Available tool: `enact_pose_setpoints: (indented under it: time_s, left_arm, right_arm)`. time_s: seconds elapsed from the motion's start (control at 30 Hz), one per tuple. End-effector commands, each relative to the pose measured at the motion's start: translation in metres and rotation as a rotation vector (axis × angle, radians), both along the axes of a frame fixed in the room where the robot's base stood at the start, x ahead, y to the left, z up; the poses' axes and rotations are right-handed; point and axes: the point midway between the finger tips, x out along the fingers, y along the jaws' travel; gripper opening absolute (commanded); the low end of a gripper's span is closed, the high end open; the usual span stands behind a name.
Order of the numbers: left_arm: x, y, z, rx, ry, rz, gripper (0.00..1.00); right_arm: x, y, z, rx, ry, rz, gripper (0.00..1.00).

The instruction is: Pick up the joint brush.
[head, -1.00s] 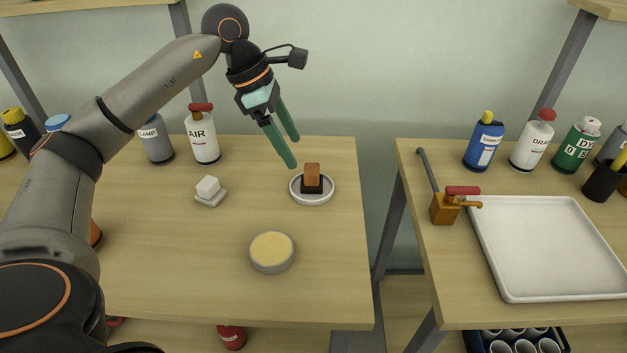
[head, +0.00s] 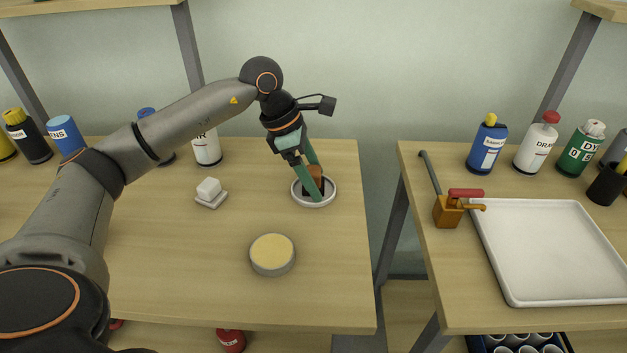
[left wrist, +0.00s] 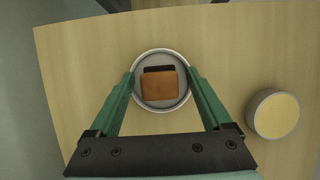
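What I take to be the joint brush (head: 315,174) is a small block with an orange-brown top and a black lower part. It sits in a round white dish (head: 333,196) near the right edge of the left table. In the left wrist view the brush (left wrist: 160,85) lies between my fingertips, inside the dish rim (left wrist: 160,108). My left gripper (head: 319,187) points down over the dish, its green fingers open on either side of the brush. In the left wrist view a gap shows between the brush and each finger of the gripper (left wrist: 161,74). My right gripper is not in view.
A round tin with a yellow top (head: 272,254) stands in front of the dish. A white block on a pale base (head: 210,193) is to the left. Bottles line the back. The right table holds an orange tool (head: 448,211) and a white tray (head: 545,303).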

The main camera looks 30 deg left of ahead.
Motion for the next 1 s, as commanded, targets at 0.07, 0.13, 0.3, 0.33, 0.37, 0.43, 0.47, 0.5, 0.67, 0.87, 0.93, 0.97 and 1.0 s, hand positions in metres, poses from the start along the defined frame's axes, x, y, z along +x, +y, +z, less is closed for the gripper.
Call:
enact_pose_setpoints:
  time_s: [0.07,0.13,0.3,0.33,0.37,0.43,0.47,0.5,0.67,0.87,0.93,0.97,1.0]
  left_arm:
    - [0.0000,0.0003,0.0003,0.000,0.000,0.000,0.73]
    - [-0.0001,0.0003,0.0004,0.000,0.000,0.000,0.65]
    - [-0.0001,0.0004,0.0006,0.000,0.000,0.000,0.46]
    - [-0.0001,0.0004,0.0006,0.000,0.000,0.000,0.42]
    - [-0.0001,0.0004,0.0006,0.000,0.000,0.000,0.39]
    - [-0.0001,0.0004,0.0006,0.000,0.000,0.000,0.31]
    - [-0.0001,0.0004,0.0006,0.000,0.000,0.000,0.28]
    - [-0.0001,0.0004,0.0006,0.000,0.000,0.000,0.23]
    - [-0.0001,0.0004,0.0007,0.000,-0.001,0.000,0.05]
    - [0.0000,0.0004,0.0008,0.000,-0.001,0.000,0.00]
    - [0.0000,0.0004,0.0010,0.000,-0.001,0.000,0.00]
    - [0.0000,0.0003,0.0011,0.000,-0.001,0.000,0.00]
    - [0.0001,0.0003,0.0019,0.000,-0.001,0.000,0.00]
  right_arm:
    - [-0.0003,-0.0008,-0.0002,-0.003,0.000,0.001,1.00]
    - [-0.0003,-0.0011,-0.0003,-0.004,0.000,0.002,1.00]
    - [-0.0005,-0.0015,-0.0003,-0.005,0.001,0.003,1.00]
    - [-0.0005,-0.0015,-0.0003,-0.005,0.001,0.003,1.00]
    - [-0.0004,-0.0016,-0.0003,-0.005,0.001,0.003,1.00]
    - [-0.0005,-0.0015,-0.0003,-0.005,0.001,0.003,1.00]
    - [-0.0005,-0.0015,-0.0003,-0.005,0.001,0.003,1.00]
    - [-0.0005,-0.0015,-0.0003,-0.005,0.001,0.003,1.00]
    - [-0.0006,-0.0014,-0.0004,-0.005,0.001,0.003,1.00]
    - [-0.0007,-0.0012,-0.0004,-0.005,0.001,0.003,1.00]
    - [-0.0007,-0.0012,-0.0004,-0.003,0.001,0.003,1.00]
    - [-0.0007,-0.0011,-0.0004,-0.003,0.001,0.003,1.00]
    - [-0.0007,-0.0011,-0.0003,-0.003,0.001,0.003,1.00]
